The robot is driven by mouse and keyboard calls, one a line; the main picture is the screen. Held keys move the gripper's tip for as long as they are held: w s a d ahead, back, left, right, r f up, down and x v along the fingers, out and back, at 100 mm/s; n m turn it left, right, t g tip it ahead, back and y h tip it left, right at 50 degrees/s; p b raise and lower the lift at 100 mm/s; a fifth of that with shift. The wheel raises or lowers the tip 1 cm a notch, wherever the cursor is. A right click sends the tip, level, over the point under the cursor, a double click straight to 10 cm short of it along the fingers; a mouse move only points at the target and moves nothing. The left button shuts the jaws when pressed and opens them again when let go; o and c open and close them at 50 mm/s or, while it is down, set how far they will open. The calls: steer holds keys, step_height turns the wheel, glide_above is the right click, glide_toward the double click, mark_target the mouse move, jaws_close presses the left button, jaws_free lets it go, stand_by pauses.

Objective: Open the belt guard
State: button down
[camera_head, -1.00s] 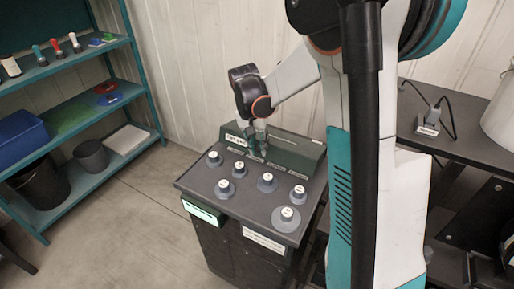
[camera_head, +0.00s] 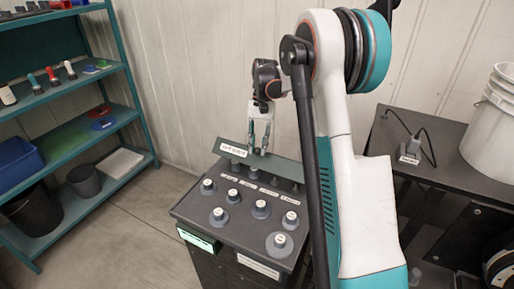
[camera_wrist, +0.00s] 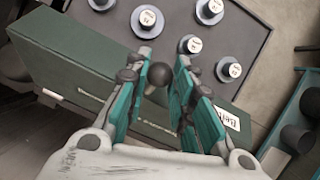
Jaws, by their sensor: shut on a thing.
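The belt guard (camera_head: 284,168) is a long dark green flap across the back of the console. It is tilted up, with small grey posts showing under its front edge. Its white label (camera_head: 233,150) is at its left end; part of the label also shows in the wrist view (camera_wrist: 228,117). In the wrist view, my gripper's (camera_wrist: 161,84) fingers close around a dark round knob (camera_wrist: 159,73) on the guard. The fingers hide part of the knob and guard.
The console top (camera_head: 238,211) has several grey round knobs with white caps in front of the guard. A teal shelf (camera_head: 128,118) stands at the left. A dark bench (camera_head: 450,160) with a white bucket (camera_head: 494,125) is at the right. Floor between shelf and console is clear.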

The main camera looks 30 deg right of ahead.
stand_by(0.3)
steer(key=c, duration=1.4)
jaws_free()
steer(key=shift+o, duration=0.2)
steer(key=v, duration=1.2)
